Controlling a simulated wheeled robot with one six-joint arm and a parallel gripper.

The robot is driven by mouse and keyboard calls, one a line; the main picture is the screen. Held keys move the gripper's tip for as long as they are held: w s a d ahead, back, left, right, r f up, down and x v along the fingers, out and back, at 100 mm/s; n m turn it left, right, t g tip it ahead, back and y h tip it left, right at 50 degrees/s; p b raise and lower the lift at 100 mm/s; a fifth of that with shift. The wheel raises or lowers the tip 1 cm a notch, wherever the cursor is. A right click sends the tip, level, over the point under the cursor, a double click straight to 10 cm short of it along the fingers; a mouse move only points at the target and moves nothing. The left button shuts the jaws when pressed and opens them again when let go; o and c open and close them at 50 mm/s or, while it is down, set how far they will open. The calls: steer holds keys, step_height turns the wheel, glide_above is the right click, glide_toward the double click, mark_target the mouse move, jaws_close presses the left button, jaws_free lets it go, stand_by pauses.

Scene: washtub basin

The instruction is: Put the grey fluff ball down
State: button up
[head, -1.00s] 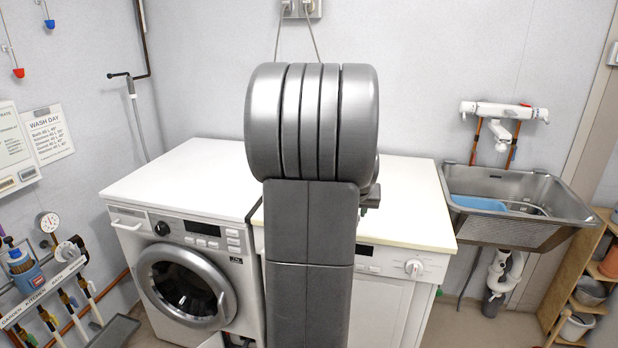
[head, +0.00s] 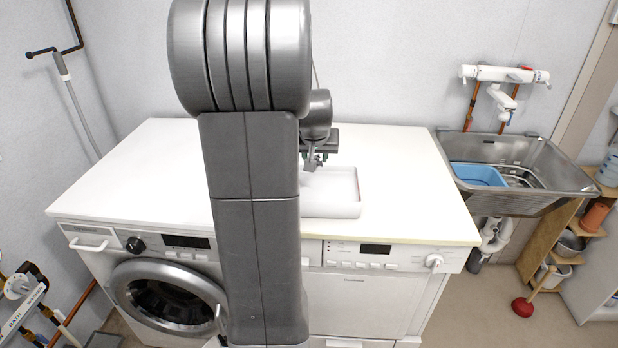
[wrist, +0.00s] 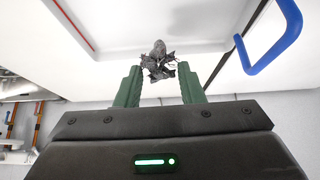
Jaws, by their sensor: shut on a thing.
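The grey fluff ball (wrist: 158,58) shows in the wrist view as a dark, ragged clump between the two green fingertips of my gripper (wrist: 160,76). My gripper is shut on it. In the head view my gripper (head: 312,162) points down over a shallow white tray (head: 345,211) on the white worktop. The ball cannot be made out there. The wrist view shows a pale surface beyond the ball, with a thin red strip to one side; I cannot tell how far below it is.
The worktop (head: 415,190) is bare right of the tray. A steel sink (head: 555,190) with a blue basin (head: 478,174) stands at the right. A blue bar (wrist: 268,48) shows in the wrist view. My arm hides the middle of the worktop.

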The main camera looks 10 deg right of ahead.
step_height(320, 180, down, 7)
steer(key=shift+r, duration=0.1)
stand_by(0.4)
steer(key=shift+f, duration=0.3)
steer(key=o, duration=1)
steer(key=shift+r, duration=0.15)
steer(key=shift+c, duration=0.2)
steer(key=shift+r, duration=0.25)
steer(key=v, duration=1.2)
steer(key=shift+f, duration=0.1)
